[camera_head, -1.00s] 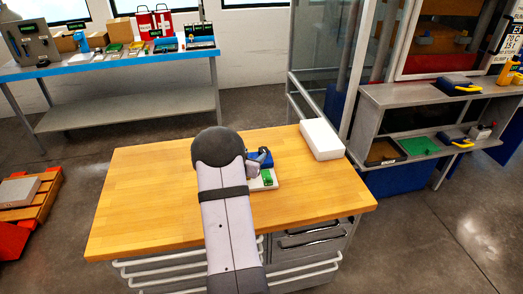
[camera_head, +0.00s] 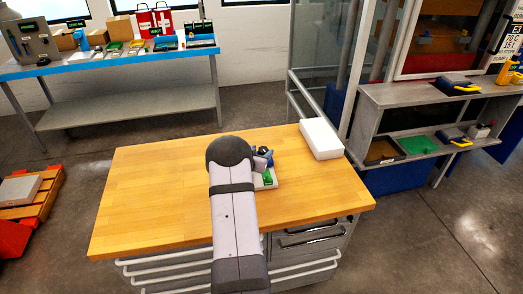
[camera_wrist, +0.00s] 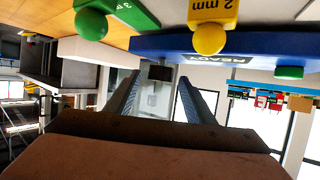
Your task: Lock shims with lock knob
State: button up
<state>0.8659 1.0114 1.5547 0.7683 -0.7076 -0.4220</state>
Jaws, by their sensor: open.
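In the wrist view, my gripper (camera_wrist: 159,80) is open, with one finger on each side of a small dark block, which looks like the lock knob (camera_wrist: 160,72), under a blue bar marked READY (camera_wrist: 240,52). I cannot tell whether the fingers touch it. A yellow 2 mm shim tag (camera_wrist: 212,12) with a yellow ball and a green 3 mm tag (camera_wrist: 130,10) with a green ball show at the top. In the head view, the pale fixture base (camera_head: 272,184) with green on it stands on the wooden bench; my arm hides much of it.
A white box (camera_head: 321,139) stands at the bench's back right. The left half of the wooden bench top (camera_head: 150,190) is clear. A blue-edged table (camera_head: 110,62) with several items stands behind left, and a grey shelf unit (camera_head: 440,95) stands at right.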

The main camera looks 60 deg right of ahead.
jog(key=shift+d+f, duration=0.2)
jog(key=shift+d, duration=0.25)
jog(key=shift+c, duration=0.3)
jog(key=c, duration=1)
jog(key=shift+w+r, duration=0.1)
jog(key=shift+w+r+m+g+p, duration=0.1)
jog(key=shift+m+g+p, duration=0.3)
jog(key=shift+m+g, duration=0.15)
jog(key=shift+w+m+g, duration=0.15)
jog(key=shift+m+g, duration=0.8)
jog(key=shift+g, duration=0.2)
